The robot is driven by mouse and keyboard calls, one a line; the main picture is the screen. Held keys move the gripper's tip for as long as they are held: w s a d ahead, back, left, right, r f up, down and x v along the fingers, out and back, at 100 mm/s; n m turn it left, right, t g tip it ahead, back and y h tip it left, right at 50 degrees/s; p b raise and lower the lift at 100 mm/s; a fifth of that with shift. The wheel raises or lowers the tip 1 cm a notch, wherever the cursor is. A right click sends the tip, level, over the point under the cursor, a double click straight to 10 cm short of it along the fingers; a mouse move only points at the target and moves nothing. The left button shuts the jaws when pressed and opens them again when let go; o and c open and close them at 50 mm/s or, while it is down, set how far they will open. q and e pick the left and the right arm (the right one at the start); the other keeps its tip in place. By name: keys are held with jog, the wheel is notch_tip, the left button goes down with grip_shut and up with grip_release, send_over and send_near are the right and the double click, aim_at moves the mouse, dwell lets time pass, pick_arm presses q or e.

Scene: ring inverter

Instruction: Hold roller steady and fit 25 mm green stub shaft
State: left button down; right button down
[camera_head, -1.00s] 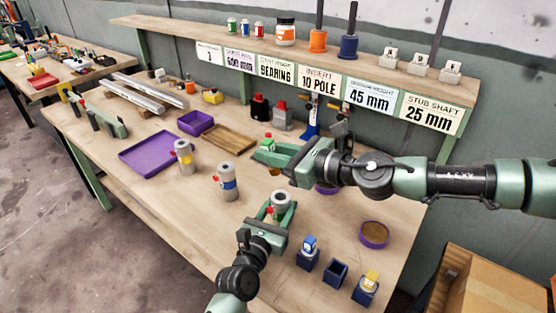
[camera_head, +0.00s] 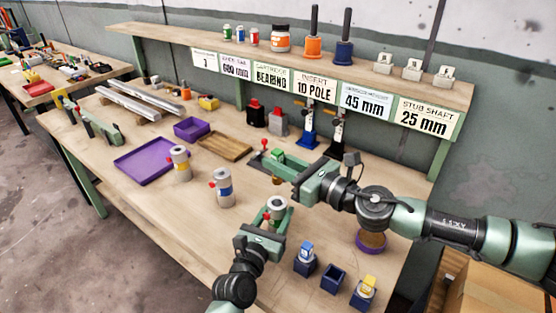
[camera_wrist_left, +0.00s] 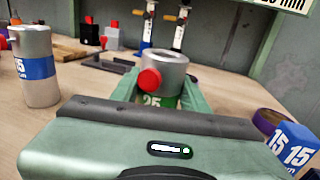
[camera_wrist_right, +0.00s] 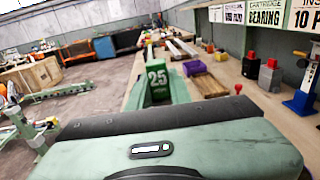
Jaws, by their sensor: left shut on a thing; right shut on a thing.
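The roller (camera_head: 278,202) is a grey cylinder with a hole in its top, a red knob and a green 25 band; it stands upright in the left wrist view (camera_wrist_left: 170,68). My left gripper (camera_head: 270,214) is shut on it, low over the table. My right gripper (camera_head: 274,164) is shut on the green stub shaft (camera_head: 277,154), marked 25 in the right wrist view (camera_wrist_right: 158,80). A small brown-gold part (camera_head: 278,180) shows below these fingers. The shaft is above and behind the roller, apart from it. Its lower end is partly hidden.
A blue-band roller (camera_head: 223,188) and a yellow-band roller (camera_head: 180,164) stand at left. Blue holders (camera_head: 333,278) with blue and yellow blocks are at front right. A purple dish (camera_head: 371,244) is partly under my right arm. A purple tray (camera_head: 143,163) and wooden tray (camera_head: 225,147) lie behind.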

aim_at(281, 182)
jog(key=shift+f, duration=2.7)
jog(key=shift+a+f, duration=0.1)
jog(key=shift+f, duration=0.3)
jog(key=shift+f, duration=1.15)
jog(key=shift+f, duration=0.7)
jog(key=shift+f, duration=0.45)
jog(key=c, duration=1.2)
grip_release()
jog(key=shift+s, duration=0.1)
jog(key=v, duration=1.2)
